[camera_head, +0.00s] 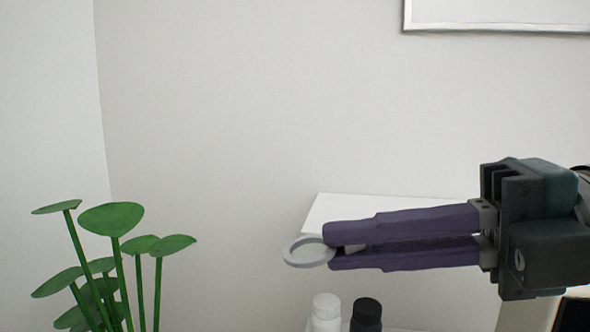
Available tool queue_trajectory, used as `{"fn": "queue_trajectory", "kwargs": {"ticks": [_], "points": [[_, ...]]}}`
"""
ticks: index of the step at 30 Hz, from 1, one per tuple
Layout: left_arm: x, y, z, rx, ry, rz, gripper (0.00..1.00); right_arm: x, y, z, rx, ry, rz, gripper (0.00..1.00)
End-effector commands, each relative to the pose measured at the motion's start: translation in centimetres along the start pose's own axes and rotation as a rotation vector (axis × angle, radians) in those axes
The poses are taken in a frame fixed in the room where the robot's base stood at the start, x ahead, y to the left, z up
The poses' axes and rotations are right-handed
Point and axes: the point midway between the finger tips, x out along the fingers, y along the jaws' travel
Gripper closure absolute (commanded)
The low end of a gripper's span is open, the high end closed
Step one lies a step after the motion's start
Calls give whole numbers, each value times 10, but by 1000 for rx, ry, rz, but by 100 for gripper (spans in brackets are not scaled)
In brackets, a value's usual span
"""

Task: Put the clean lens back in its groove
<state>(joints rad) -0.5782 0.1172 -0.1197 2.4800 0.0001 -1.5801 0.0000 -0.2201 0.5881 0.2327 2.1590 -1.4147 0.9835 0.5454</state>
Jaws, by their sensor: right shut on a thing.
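My right gripper (338,249) comes in from the right with long purple fingers pointing left. It is shut on a round lens (288,253) with a pale grey rim, held at the fingertips in the air. The lens is tilted and its right edge is between the fingertips. Its middle looks clear or pale; I cannot tell how clean it is. No groove or lens case can be made out in this view. My left gripper is not in view.
A white flat panel or surface (340,206) is behind the fingers. Below stand a white-capped bottle (326,311) and a black-capped bottle (366,313). A green plant (112,218) is at the left. A framed picture (497,27) hangs at the upper right.

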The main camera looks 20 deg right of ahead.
Motion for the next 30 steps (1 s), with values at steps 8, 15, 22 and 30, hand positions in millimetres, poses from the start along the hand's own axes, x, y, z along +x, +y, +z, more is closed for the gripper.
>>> {"fn": "queue_trajectory", "kwargs": {"ticks": [8,15,22,30], "points": [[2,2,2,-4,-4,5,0,71,-86,-13,-264,213,-387,100],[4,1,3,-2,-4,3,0,107,-190,-39,-785,555,-738,100],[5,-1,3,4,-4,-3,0,96,-263,-30,-1234,761,-790,100],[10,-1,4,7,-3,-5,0,90,-283,-23,-1359,806,-763,100]]}}
